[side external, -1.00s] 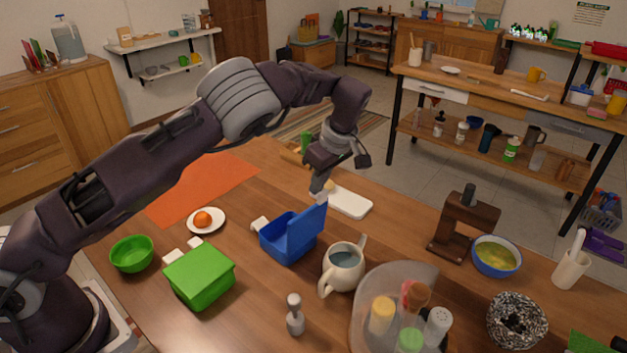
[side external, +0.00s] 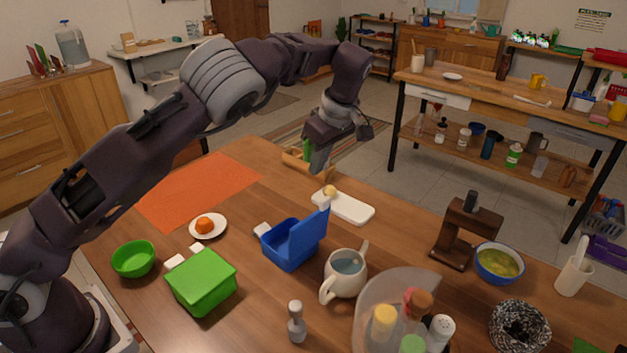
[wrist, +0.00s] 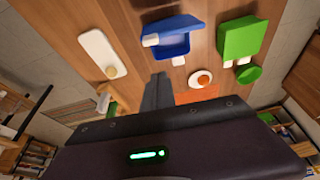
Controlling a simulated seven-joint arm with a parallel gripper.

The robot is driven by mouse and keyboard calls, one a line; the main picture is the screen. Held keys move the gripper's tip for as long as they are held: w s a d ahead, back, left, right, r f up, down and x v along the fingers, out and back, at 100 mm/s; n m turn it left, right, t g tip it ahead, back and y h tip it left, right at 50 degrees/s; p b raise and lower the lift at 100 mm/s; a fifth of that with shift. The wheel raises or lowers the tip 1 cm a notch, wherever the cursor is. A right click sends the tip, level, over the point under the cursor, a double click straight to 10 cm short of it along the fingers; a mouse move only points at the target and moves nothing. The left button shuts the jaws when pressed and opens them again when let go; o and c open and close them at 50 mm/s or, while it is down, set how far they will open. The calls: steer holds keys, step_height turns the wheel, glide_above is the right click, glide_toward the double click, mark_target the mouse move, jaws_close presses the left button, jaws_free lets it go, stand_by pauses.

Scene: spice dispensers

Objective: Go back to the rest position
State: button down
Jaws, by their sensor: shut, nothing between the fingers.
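My gripper (side external: 317,167) hangs above the wooden table, up and behind the blue box, in the side view. Its fingers are together and hold nothing; they also show in the wrist view (wrist: 155,88). The blue box (side external: 290,243) stands with its lid raised at the right; it also shows in the wrist view (wrist: 175,38). The green box (side external: 201,285) is shut and sits to the left of it. A white board (side external: 348,208) with a small yellowish round thing (side external: 330,191) lies behind the blue box.
An orange mat (side external: 195,187), a plate (side external: 218,226) with an orange item and a green bowl (side external: 134,259) are on the left. A cream pitcher (side external: 343,278), a white shaker (side external: 297,328) and a clear round rack of jars stand in front. The air around my gripper is clear.

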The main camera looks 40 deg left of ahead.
steer(key=s+a+r+m+t+h, duration=0.2)
steer(key=s+r+m+h, duration=0.35)
steer(key=s+r, duration=1)
steer(key=s+d+f+m+t, duration=0.1)
steer(key=s+f+m, duration=0.1)
steer(key=s+m, duration=0.4)
steer(key=s+d+f+m+t+y, duration=0.1)
steer(key=s+m, duration=0.4)
steer(key=s, duration=1.1)
steer(key=shift+d+f+m+t, duration=0.35)
steer(key=shift+d+f+t, duration=0.1)
steer(key=shift+t, duration=0.25)
